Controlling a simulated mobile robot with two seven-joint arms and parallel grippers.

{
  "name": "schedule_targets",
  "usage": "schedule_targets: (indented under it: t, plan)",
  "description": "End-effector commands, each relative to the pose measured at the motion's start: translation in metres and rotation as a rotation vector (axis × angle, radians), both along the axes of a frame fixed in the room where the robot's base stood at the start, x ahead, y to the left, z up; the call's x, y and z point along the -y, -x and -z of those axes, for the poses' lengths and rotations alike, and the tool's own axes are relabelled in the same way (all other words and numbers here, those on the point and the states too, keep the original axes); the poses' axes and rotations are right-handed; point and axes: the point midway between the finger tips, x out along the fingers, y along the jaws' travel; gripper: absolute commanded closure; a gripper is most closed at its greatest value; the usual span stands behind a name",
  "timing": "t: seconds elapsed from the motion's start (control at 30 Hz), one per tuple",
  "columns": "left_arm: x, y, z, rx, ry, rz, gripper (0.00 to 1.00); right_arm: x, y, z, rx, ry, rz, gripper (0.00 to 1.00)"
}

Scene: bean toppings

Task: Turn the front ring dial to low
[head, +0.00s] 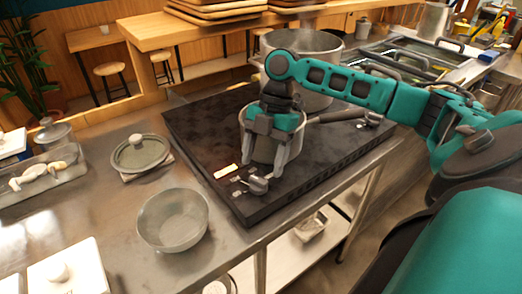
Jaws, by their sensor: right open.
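The black cooktop (188,127) sits on the steel counter. A grey dial (258,184) stands at its front corner, with small light labels beside it; its setting is too small to read. My right gripper (270,173) points down over the front of the cooktop, its fingers apart and the dial close to their tips. I cannot tell whether a finger touches the dial. A smaller pot (245,119) stands behind the gripper and is partly hidden by it. My left gripper is not in view.
A large pot (325,40) stands at the back of the cooktop. A long handle (340,115) reaches right from the smaller pot. A metal bowl (173,220) and a lidded dish (140,153) stand to the left. The counter's front edge is close by.

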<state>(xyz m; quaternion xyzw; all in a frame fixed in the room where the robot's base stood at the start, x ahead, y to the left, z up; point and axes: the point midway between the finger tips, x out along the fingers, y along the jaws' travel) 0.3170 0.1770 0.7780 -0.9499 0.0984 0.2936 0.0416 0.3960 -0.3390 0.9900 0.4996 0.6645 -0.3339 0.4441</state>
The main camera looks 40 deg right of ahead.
Motion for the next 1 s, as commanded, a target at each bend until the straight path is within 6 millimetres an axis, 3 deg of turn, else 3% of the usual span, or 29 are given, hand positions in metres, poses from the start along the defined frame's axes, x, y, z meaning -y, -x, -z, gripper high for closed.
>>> schedule_targets:
  t: [0.2, 0.4, 0.6, 1.0]
  plan:
    - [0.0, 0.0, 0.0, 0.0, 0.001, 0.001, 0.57, 0.019, -0.006, -0.047, 0.005, 0.0, 0.002, 0.3]
    - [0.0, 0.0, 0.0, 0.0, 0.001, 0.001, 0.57, 0.03, -0.01, -0.078, 0.004, -0.001, 0.001, 0.3]
    - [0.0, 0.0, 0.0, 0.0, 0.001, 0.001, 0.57, 0.035, -0.01, -0.089, 0.0, 0.0, -0.001, 0.3]
    - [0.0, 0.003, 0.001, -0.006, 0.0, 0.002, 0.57, 0.035, -0.01, -0.089, 0.0, 0.0, -0.001, 0.3]
